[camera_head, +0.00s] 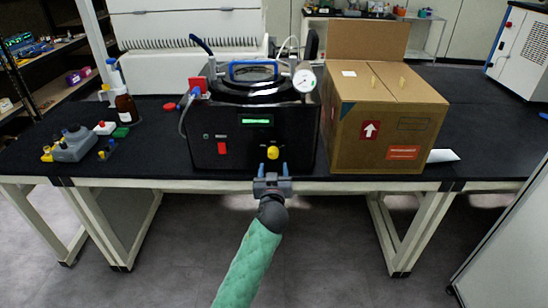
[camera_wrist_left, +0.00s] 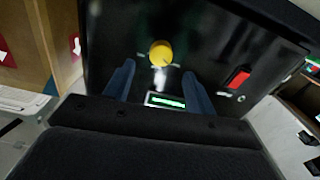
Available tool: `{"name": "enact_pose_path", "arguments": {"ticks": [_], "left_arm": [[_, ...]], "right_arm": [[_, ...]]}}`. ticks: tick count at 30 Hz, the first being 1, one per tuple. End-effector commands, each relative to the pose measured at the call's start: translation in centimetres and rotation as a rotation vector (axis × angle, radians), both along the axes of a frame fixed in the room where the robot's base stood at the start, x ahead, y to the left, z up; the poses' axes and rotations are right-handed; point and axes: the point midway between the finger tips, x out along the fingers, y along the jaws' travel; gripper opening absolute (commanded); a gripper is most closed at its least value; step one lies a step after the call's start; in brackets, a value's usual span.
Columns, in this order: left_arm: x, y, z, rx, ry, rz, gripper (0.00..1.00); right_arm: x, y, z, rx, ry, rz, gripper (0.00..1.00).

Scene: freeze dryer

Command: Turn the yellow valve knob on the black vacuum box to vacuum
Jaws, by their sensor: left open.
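The black vacuum box (camera_head: 225,147) stands on the black table top. My left gripper (camera_head: 272,170) is in front of the box, just below the knob in the head view. In the left wrist view the knob (camera_wrist_left: 160,54) shows beyond the two open blue fingers (camera_wrist_left: 160,85), between their directions and apart from them. The knob's exact pointer position is too small to read. My right gripper is not in view.
A cardboard box (camera_head: 375,135) stands close to the right of the vacuum box. A pressure gauge (camera_head: 304,81) sits on top. The space before the table is free.

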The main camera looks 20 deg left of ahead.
Motion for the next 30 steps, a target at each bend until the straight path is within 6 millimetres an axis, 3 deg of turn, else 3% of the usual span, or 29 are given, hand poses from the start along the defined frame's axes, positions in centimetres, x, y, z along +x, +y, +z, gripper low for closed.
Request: {"name": "enact_pose_path", "arguments": {"ticks": [12, 25, 30], "left_arm": [[5.4, 1.6, 0.2, 0.003, 0.001, 0.001, 0.56], [6.3, 1.9, 0.0, 0.001, 0.001, 0.001, 0.56], [6.3, 1.9, 0.0, 0.001, 0.001, 0.001, 0.24]], "right_arm": [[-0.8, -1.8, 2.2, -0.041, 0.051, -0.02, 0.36], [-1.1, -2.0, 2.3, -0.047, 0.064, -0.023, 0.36], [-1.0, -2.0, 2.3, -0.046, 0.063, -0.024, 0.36]]}}
